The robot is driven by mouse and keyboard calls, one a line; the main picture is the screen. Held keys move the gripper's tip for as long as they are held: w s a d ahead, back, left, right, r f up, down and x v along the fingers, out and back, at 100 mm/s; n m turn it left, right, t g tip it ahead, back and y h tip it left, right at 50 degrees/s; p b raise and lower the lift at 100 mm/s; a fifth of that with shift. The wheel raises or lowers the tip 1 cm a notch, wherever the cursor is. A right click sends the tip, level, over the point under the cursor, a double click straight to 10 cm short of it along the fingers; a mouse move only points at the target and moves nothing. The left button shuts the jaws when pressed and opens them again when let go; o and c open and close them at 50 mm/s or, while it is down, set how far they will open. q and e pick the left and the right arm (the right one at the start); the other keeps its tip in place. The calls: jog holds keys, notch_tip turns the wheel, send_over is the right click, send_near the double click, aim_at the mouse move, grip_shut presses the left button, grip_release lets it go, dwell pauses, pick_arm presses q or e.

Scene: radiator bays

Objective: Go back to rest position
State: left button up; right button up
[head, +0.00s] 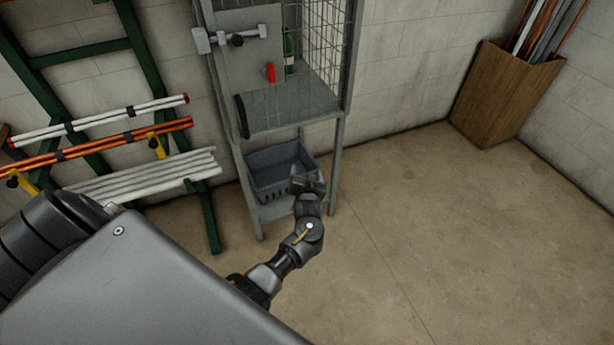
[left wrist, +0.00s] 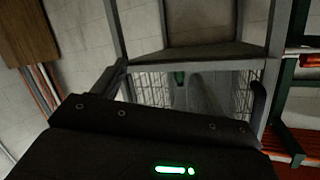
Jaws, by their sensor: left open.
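My left gripper (head: 308,184) is low in front of the metal cabinet, at the right front corner of a grey plastic crate (head: 262,181). Its jaws are open, and I see nothing held between them. I cannot tell whether it touches the crate. My right gripper is not in view.
The cabinet (head: 338,150) has mesh sides, with a green bottle (head: 289,52) and a red item (head: 271,73) inside. A green rack (head: 208,205) holding tubes stands left. A wooden bin (head: 500,95) stands at the right. The floor (head: 430,230) between is clear.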

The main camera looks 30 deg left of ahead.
pick_arm(q)
jog(key=shift+f, duration=0.15)
dwell(0.5)
